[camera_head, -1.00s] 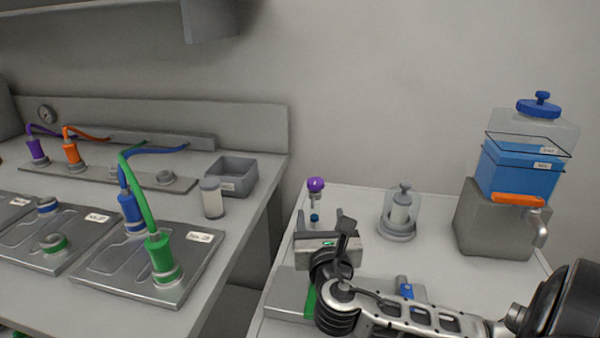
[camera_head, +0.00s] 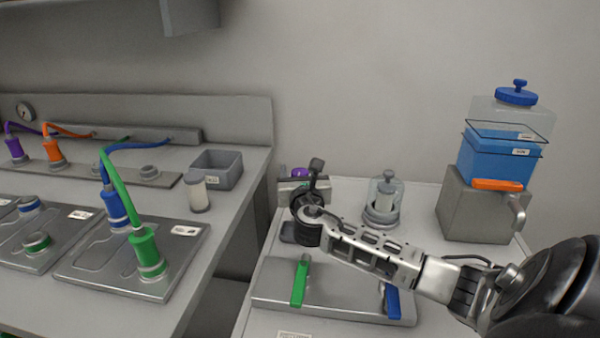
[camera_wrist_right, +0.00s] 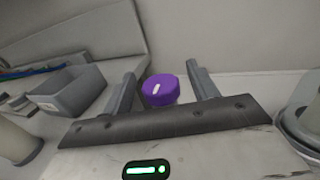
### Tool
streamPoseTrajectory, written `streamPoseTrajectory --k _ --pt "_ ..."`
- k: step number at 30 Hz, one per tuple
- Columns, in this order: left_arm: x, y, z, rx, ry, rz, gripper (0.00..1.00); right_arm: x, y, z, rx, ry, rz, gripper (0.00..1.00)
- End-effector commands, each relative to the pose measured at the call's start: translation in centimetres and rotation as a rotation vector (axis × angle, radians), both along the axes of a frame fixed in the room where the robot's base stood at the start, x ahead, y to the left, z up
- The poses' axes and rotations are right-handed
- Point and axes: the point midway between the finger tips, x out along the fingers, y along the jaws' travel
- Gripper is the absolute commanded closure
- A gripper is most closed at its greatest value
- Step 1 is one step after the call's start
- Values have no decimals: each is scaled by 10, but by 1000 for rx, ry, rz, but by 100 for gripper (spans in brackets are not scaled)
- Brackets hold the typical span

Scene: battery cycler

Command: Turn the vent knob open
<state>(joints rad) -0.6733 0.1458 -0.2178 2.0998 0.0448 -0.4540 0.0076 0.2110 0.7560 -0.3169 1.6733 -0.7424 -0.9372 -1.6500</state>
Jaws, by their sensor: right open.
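A purple knob (camera_head: 300,173) with a white mark on its top, likely the vent knob, is at the back left of the right-hand table. In the head view it is mostly hidden behind my right gripper (camera_head: 304,186). In the right wrist view the purple knob (camera_wrist_right: 160,90) shows between the two fingers of my open right gripper (camera_wrist_right: 160,76), with a gap on each side. I cannot tell how far the fingertips are from it in depth. My left gripper is not in view.
A glass jar (camera_head: 384,200) stands right of my right gripper. A panel with a green handle (camera_head: 300,281) and a blue handle (camera_head: 391,301) lies below my forearm. A grey box (camera_head: 465,212) with a blue container stands at right. A grey bin (camera_head: 217,172) is on the left bench.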

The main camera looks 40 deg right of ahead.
Motion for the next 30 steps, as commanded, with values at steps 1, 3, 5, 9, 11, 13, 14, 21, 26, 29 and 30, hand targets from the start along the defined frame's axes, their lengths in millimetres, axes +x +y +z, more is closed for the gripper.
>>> streamPoseTrajectory --k 1,3,5,9,11,13,14,21,26,29,30 --pt "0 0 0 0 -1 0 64 0 0 0 0 0 0 41" --pt "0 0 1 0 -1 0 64 0 0 0 0 0 0 41" --pt "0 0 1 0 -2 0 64 0 0 0 0 0 0 41" --pt "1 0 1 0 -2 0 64 0 0 0 0 0 0 80" --pt "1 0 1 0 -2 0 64 0 1 0 0 0 0 86" --pt "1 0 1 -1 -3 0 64 0 1 0 0 0 0 86" --pt "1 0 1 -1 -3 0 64 0 1 0 0 0 1 86" --pt "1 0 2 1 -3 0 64 -1 0 0 -2 0 44 86" --pt "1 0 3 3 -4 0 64 -1 0 0 -4 2 127 86" --pt "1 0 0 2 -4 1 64 -1 -1 -1 -6 3 202 86" --pt "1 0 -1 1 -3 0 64 -1 -1 -2 -5 4 236 86"
